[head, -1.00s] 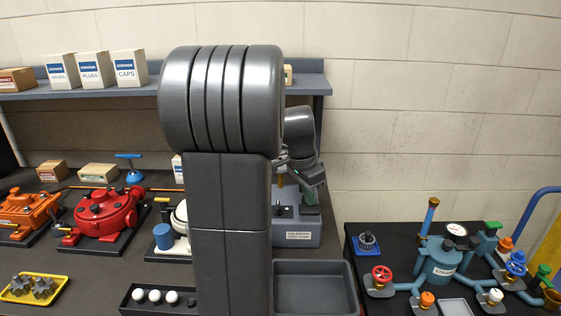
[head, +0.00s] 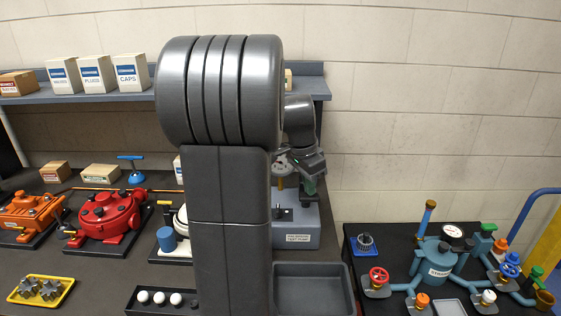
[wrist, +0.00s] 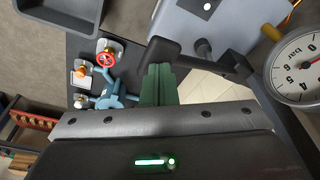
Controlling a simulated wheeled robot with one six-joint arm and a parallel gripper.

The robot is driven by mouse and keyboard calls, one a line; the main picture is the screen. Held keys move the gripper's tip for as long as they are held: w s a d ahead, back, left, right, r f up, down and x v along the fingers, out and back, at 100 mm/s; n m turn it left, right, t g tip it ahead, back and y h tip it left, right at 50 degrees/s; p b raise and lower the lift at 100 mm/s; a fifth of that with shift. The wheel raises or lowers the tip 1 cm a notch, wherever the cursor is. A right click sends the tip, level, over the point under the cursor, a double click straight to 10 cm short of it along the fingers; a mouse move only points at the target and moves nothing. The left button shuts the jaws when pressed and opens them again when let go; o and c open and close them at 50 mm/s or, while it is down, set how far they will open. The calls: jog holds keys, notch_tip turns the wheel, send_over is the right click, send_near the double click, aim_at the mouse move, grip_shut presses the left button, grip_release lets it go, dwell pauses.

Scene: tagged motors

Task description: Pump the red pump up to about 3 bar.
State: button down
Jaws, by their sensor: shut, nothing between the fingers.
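The red pump (head: 108,210), a round red housing on a black base, stands on the bench at the left in the head view. A grey box labelled as a test pump (head: 298,240) stands behind my arm. My gripper (head: 309,188) is over this box, its green fingers (wrist: 158,78) shut and empty. In the wrist view, the fingertips are beside a dark bar (wrist: 165,52); I cannot tell if they touch. A round white gauge marked bar (wrist: 300,68) is at the right edge, partly cut off; I cannot read its needle surely.
My arm hides the bench's middle. An orange machine (head: 30,212) stands left of the red one. A grey tray (head: 313,290) lies in front of the test pump. A side table at right holds a teal tank (head: 438,265) with valves. A shelf (head: 100,92) runs behind.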

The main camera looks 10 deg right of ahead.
aim_at(308, 199)
jog(key=shift+f, duration=0.15)
jog(key=shift+f+b, duration=1.65)
jog(key=shift+f, duration=0.55)
jog(key=shift+r+p, duration=1.9)
jog(key=shift+r, duration=0.45)
jog(key=shift+f, duration=0.15)
jog(key=shift+f+b, duration=1.7)
jog(key=shift+f, duration=0.5)
jog(key=shift+r+p, duration=1.9)
jog(key=shift+r, duration=0.45)
jog(key=shift+f, duration=0.1)
